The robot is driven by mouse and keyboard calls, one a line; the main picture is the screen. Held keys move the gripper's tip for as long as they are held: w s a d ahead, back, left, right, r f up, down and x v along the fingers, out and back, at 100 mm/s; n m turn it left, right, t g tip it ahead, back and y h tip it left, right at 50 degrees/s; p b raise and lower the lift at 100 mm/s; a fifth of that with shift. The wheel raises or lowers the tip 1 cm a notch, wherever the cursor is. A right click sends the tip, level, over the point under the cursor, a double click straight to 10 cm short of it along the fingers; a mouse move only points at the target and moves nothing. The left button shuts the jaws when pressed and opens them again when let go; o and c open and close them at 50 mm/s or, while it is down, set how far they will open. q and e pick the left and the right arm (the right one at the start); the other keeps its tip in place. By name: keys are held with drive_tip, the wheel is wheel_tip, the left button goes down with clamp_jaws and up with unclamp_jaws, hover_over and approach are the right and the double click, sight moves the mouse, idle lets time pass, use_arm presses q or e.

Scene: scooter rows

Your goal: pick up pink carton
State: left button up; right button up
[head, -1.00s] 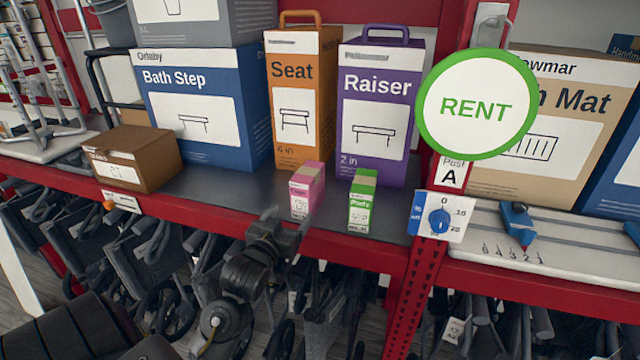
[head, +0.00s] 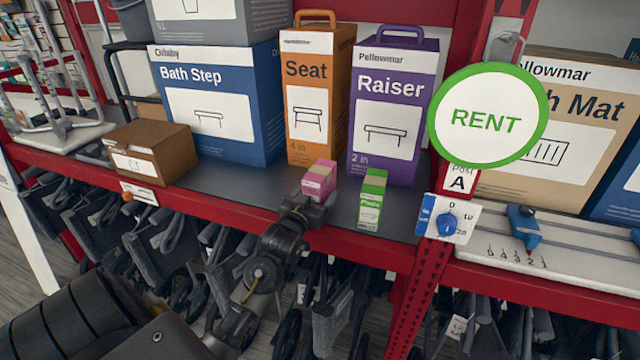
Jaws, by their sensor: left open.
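The pink carton (head: 319,178) stands upright on the dark shelf, near its front edge. My left gripper (head: 309,206) is right in front of it at the shelf edge and hides its lower part. The gripper is open. I cannot tell whether its fingers reach around the carton or touch it. My right gripper is not in view.
A green carton (head: 371,199) stands just right of the pink one. An orange Seat box (head: 311,100), a purple Raiser box (head: 387,110) and a blue Bath Step box (head: 212,120) stand behind. A brown box (head: 151,153) is at left. The red shelf edge (head: 239,221) runs in front.

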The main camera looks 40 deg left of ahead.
use_arm(q)
drive_tip(key=shift+x, duration=0.95)
drive_tip(key=shift+s, duration=0.1)
drive_tip(key=shift+c, duration=0.2)
drive_tip(key=c, duration=1.1)
